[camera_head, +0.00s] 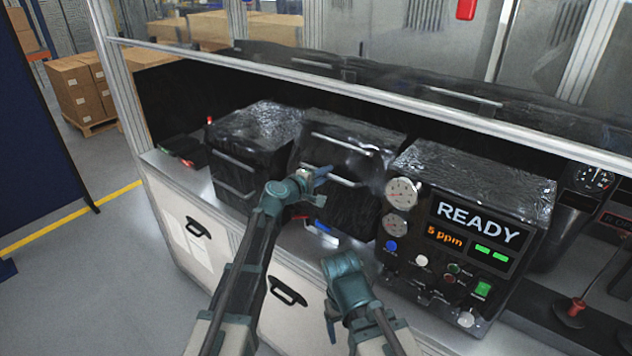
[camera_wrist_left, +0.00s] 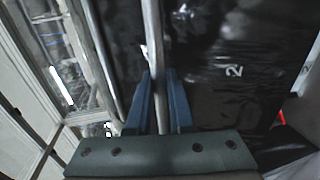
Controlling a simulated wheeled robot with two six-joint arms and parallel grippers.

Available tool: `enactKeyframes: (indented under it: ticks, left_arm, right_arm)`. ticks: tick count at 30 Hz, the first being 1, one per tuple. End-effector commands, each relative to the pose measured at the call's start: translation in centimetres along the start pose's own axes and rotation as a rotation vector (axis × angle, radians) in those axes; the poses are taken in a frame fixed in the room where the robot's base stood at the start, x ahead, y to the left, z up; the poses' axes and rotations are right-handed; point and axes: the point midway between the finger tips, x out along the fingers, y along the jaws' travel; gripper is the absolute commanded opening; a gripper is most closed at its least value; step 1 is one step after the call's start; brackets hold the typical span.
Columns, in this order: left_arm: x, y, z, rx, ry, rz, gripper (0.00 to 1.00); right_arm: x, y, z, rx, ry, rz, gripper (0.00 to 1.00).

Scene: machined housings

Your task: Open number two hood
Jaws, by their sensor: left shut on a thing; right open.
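The number two hood is the black glossy middle housing (camera_head: 362,161), with an upper bar handle and a lower one. In the left wrist view its dark face (camera_wrist_left: 222,95) carries a white "2". My left gripper (camera_head: 320,182) is at the lower bar handle (camera_head: 345,181). In the left wrist view the left gripper (camera_wrist_left: 160,90) has its blue fingers on both sides of the metal bar (camera_wrist_left: 153,40), shut on it. My right gripper (camera_head: 342,268) is open, low in front of the bench; its fingertips are hard to make out.
A similar black housing (camera_head: 257,150) stands to the left. A black panel unit (camera_head: 470,225) reading "READY", with gauges and knobs, stands close on the right. Floor is clear at the left.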

Motion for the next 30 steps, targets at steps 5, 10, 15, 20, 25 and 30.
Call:
enactKeyframes:
  ticks: [5, 10, 15, 20, 25, 30]
  left_arm:
    - [2.4, 3.3, -0.1, -0.002, -0.001, 0.001, 0.00]
    - [3.7, 4.7, -0.1, -0.002, 0.001, 0.000, 0.00]
    - [4.5, 5.3, -0.1, -0.002, 0.000, -0.002, 0.00]
    - [4.7, 5.4, 0.0, -0.002, 0.000, -0.002, 0.00]
    - [4.7, 5.4, 0.0, -0.002, 0.000, -0.002, 0.00]
    - [4.7, 5.4, 0.0, -0.002, 0.000, -0.002, 0.25]
  right_arm:
    - [-2.7, 0.3, 0.2, -0.002, -0.001, 0.000, 0.76]
    - [-3.8, 0.4, 0.3, -0.004, -0.002, 0.000, 0.76]
    - [-4.3, 0.4, 0.3, -0.001, -0.002, 0.000, 0.76]
    - [-4.4, 0.4, 0.3, 0.000, -0.002, 0.000, 0.76]
    - [-4.4, 0.4, 0.3, 0.000, -0.002, 0.000, 0.76]
    - [-4.4, 0.4, 0.3, 0.001, -0.002, 0.000, 0.76]
